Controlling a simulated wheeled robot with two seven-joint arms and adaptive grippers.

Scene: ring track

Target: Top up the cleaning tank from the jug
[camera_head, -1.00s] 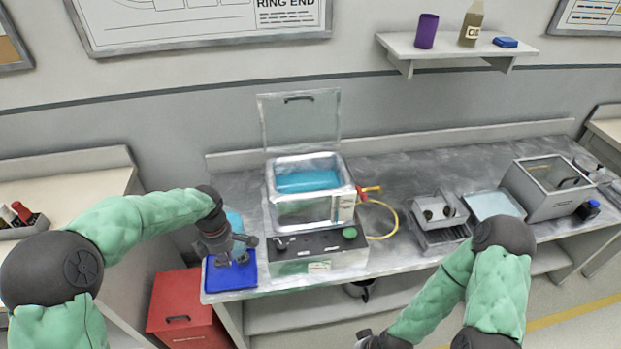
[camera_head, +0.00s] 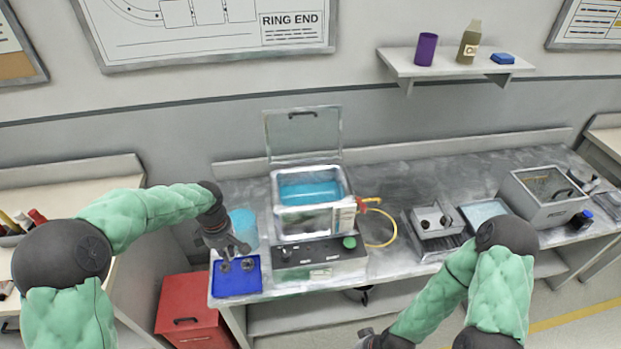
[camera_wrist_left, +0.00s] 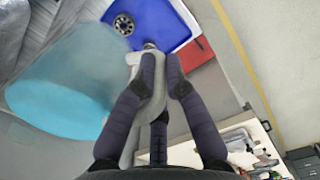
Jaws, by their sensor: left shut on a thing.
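The jug (camera_head: 243,228) is translucent with blue liquid in it and stands upright at the bench's left end, left of the tank. It shows large in the left wrist view (camera_wrist_left: 70,85). My left gripper (camera_head: 232,248) is shut on the jug's pale handle (camera_wrist_left: 150,105). I cannot tell whether the jug touches the bench. The cleaning tank (camera_head: 312,220) is a steel basin with blue liquid (camera_head: 310,190) inside, its clear lid (camera_head: 304,133) raised behind. My right gripper (camera_head: 372,340) is low at the bottom edge, partly cut off; its fingers are unclear.
A blue tray (camera_head: 237,287) with dark round parts lies in front of the jug. A red cabinet (camera_head: 187,310) stands below. A yellow hose (camera_head: 391,232) curves right of the tank. Farther right are a small metal tray unit (camera_head: 437,220) and a grey box (camera_head: 545,200).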

